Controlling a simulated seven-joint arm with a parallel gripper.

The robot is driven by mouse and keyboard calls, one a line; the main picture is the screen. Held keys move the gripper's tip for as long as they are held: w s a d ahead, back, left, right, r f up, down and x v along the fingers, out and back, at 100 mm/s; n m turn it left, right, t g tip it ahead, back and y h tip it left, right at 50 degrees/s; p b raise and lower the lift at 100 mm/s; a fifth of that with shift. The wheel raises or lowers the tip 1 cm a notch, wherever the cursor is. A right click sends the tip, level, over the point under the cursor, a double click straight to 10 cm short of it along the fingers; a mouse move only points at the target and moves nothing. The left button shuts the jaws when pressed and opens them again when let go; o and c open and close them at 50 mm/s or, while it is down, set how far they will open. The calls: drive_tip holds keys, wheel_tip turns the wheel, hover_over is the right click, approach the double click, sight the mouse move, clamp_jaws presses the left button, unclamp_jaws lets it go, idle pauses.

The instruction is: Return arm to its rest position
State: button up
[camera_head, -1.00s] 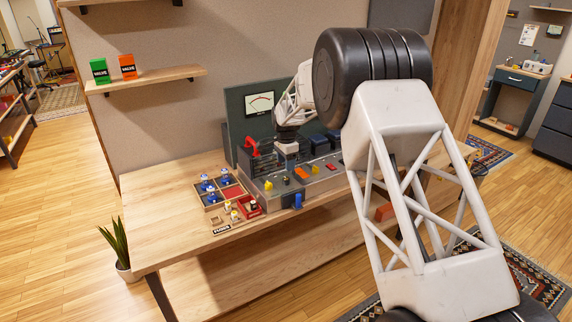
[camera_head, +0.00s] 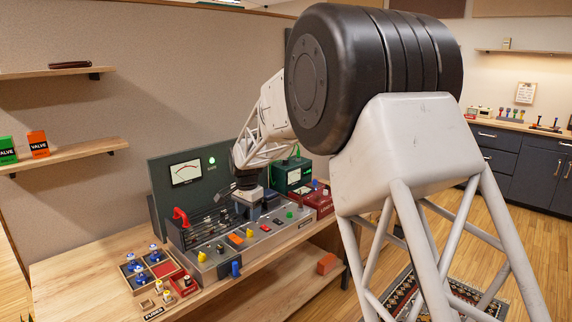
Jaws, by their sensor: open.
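My arm reaches from the right foreground over the workbench, with a big black joint high in the middle of the view. The arm is bent and its far end points down. My gripper (camera_head: 253,210) is small and far off, above the grey control panel (camera_head: 213,268) of the amp unit. Its fingers are hard to make out against the dark unit, and I see nothing held between them. Whether it touches the panel cannot be told.
The panel carries coloured knobs, a red lever (camera_head: 181,216) and an upright board with a meter (camera_head: 187,172) and a lit green lamp. A parts tray (camera_head: 128,283) sits left on the workbench (camera_head: 75,270). A green-fronted box (camera_head: 292,176) stands behind. Wall shelves (camera_head: 65,158) hang left.

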drive_tip(key=s+d+r+n, duration=0.1)
drive_tip(key=s+d+r, duration=0.3)
drive_tip(key=s+d, duration=0.35)
drive_tip(key=s+d+r+n+t, duration=0.1)
drive_tip(key=s+d+r, duration=0.4)
drive_tip(key=s, duration=0.4)
drive_tip(key=s+d+r+n, duration=0.2)
drive_tip(key=s+d+r, duration=0.1)
drive_tip(key=s+d, duration=0.5)
drive_tip(key=s+d+f+n, duration=0.1)
drive_tip(key=s+d, duration=0.2)
drive_tip(key=s, duration=0.6)
drive_tip(key=s+d+f+n, duration=0.1)
drive_tip(key=s+d, duration=0.3)
drive_tip(key=s, duration=0.5)
drive_tip(key=s+d+f+n+t, duration=0.1)
drive_tip(key=s+d+f, duration=0.1)
drive_tip(key=s, duration=0.8)
drive_tip(key=shift+d, duration=0.8)
drive_tip(key=shift+s, duration=0.1)
